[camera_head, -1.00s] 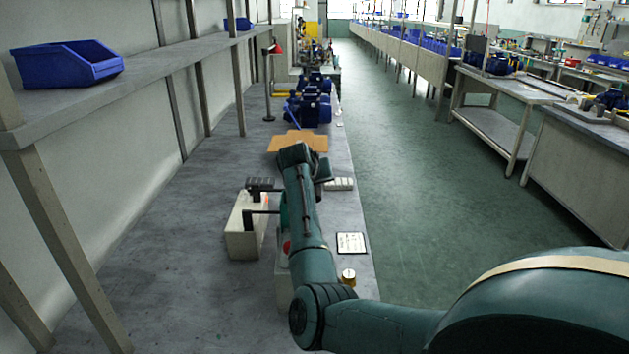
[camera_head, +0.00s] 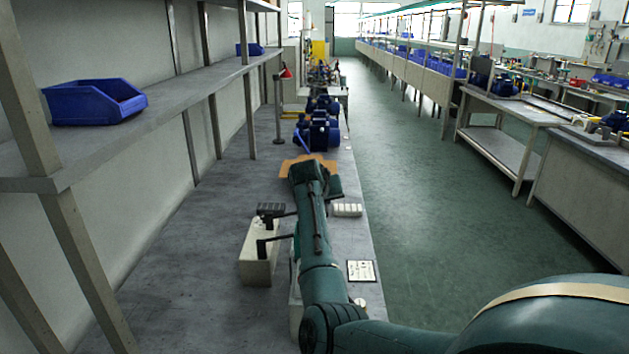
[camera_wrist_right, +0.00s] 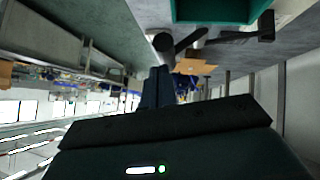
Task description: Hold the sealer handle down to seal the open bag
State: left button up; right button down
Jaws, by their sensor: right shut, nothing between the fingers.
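A pale box-shaped unit (camera_head: 257,264) with black bars, which looks like the sealer, stands on the bench left of my right forearm in the head view. One black handle-like bar (camera_head: 275,241) reaches from it toward my arm, which hides its end. My right gripper (camera_wrist_right: 157,75) shows in the wrist view with its dark fingers together and empty. Dark bars with a round end (camera_wrist_right: 163,42) appear just beyond the fingertips; I cannot tell whether they touch. I cannot make out the open bag. My left gripper is out of view.
A white ribbed item (camera_head: 347,210) and a marked card (camera_head: 361,271) lie right of my arm. Flat tan cardboard (camera_head: 295,167) and blue pumps (camera_head: 318,130) are farther along the bench. A shelf with a blue bin (camera_head: 95,102) lines the left. The aisle at right is clear.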

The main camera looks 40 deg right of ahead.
jog(key=b+v, duration=0.1)
jog(key=v, duration=0.8)
jog(key=shift+d, duration=0.1)
dwell(0.8)
